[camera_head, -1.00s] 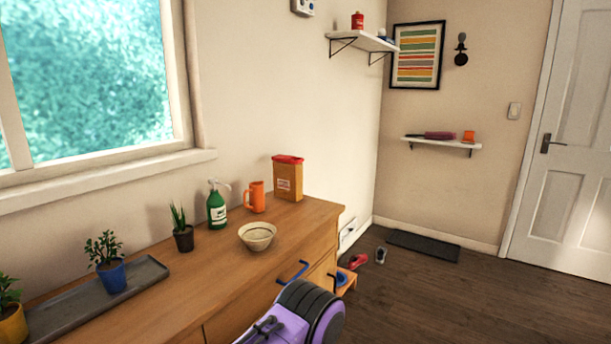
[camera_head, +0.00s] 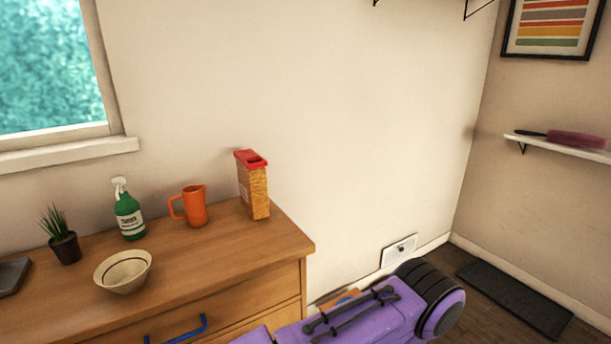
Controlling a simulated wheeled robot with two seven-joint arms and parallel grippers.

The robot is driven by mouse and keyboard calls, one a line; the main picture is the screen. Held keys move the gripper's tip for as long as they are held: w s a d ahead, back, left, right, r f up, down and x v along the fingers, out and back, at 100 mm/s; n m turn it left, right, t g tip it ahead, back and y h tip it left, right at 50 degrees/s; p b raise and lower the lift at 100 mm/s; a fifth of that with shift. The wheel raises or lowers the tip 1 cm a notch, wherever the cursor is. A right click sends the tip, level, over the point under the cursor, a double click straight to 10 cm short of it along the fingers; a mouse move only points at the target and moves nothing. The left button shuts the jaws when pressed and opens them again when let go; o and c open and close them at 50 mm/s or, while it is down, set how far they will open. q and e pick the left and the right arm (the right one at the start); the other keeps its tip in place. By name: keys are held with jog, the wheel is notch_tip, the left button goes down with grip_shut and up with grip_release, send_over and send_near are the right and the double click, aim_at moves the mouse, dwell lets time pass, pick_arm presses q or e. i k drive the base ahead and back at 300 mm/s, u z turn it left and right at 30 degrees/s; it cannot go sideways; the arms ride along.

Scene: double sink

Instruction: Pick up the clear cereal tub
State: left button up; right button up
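The cereal tub (camera_head: 254,188) stands upright near the back right end of the wooden counter, against the wall. It is a clear box filled with brown cereal, with a red lid and a pale label on its side. A purple arm link of mine crosses the bottom of the view, to the right of and below the tub. Neither gripper shows in the view. Nothing touches or hides the tub.
An orange mug (camera_head: 193,206) stands just left of the tub, then a green spray bottle (camera_head: 129,212), a bowl (camera_head: 123,271) and a potted plant (camera_head: 61,240). The wooden counter (camera_head: 222,246) is clear in front of the tub. A wall shelf (camera_head: 560,145) is at right.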

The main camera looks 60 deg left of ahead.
aim_at(251, 167)
jog(key=u, duration=0.05)
jog(key=i, duration=0.55)
jog(key=u, duration=3.1)
